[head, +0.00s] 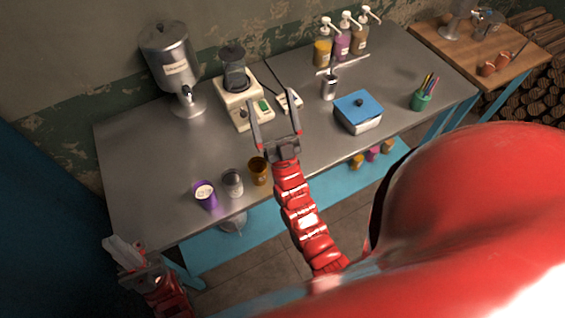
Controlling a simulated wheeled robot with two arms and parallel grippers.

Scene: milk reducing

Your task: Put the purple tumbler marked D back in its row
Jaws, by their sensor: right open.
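A purple tumbler (208,200) with a white top or contents stands upright near the front left of the steel table (130,180). Any letter on it is too small to read. A grey tumbler (233,186) and an amber tumbler (259,175) stand to its right, roughly in a line with it. My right gripper (273,119) is open and empty, above the table beyond the amber tumbler and beside the blender. My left gripper (124,250) is low at the table's left front corner, with a pale shape at its fingers; whether it is shut is unclear.
A blender (242,104), a metal dispenser (170,62), pump bottles (341,42), a metal cup (329,88), a blue-lidded box (358,112) and a green pen cup (420,100) stand on the table. Small coloured cups (357,162) sit on the blue lower shelf (270,215).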

